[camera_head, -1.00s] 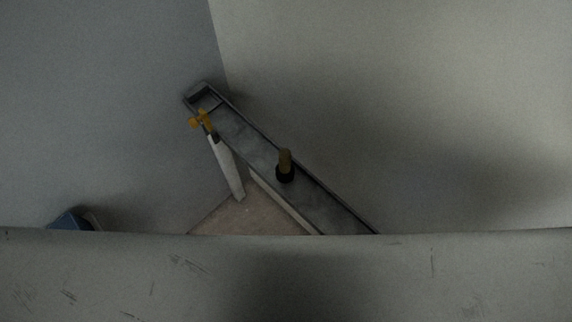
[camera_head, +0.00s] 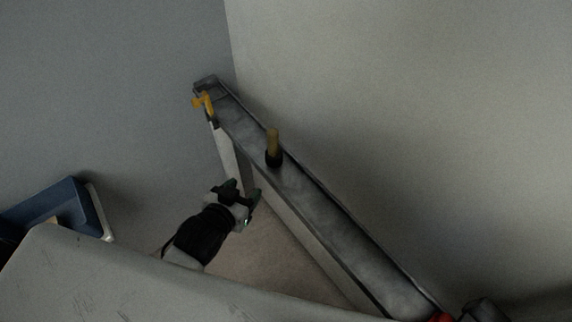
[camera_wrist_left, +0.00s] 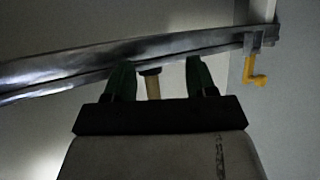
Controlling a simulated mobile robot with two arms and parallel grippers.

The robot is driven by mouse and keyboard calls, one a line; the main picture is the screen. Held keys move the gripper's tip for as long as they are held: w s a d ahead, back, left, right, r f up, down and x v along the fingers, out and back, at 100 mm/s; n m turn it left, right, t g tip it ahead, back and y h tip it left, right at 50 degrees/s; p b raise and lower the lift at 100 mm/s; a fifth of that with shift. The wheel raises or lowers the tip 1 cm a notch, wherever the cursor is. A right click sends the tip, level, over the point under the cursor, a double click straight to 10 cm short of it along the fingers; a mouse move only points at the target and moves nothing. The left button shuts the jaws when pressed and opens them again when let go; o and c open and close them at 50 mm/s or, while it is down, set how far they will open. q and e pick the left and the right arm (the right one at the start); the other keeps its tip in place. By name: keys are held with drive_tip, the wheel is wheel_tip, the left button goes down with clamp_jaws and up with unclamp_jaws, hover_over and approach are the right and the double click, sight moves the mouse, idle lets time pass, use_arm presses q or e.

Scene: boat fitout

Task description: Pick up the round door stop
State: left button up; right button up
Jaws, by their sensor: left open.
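An upright tan-yellow cylinder with a wider black round base (camera_head: 273,148) stands on the narrow grey shelf; I take it to be the round door stop. In the left wrist view its tan shaft (camera_wrist_left: 152,86) shows between my two fingers, beyond them. My left gripper (camera_head: 246,190) is open and empty, in front of the shelf and below and left of the door stop in the head view. In the left wrist view its green-dark fingers (camera_wrist_left: 159,76) are spread. I see no contact with the door stop. My right gripper is not visible.
The raised-rim shelf (camera_head: 318,205) runs diagonally along the pale wall. A yellow-handled clamp (camera_head: 205,104) sits at its far end above a white upright strip (camera_head: 227,158). A blue bin (camera_head: 62,204) stands left. A red item (camera_head: 441,317) and a dark item lie bottom right.

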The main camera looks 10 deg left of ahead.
sight(271, 148)
use_arm(q)
drive_tip(key=w+d+r+t+h, duration=0.1)
drive_tip(key=w+r, duration=0.1)
drive_tip(key=w+d+r+t+h, duration=0.1)
drive_tip(key=w+r+t, duration=0.1)
drive_tip(key=w, duration=0.1)
drive_tip(key=w+d+r+m+t, duration=0.1)
drive_tip(key=w, duration=0.2)
drive_tip(key=shift+w+d+r+h, duration=0.2)
drive_tip(key=shift+d+r+h, duration=0.2)
drive_tip(key=x, duration=0.4)
drive_tip(key=shift+w, duration=0.2)
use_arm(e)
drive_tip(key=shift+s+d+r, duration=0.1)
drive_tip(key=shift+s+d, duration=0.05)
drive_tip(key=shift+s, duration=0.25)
use_arm(q)
clamp_jaws()
drive_tip(key=shift+r, duration=0.1)
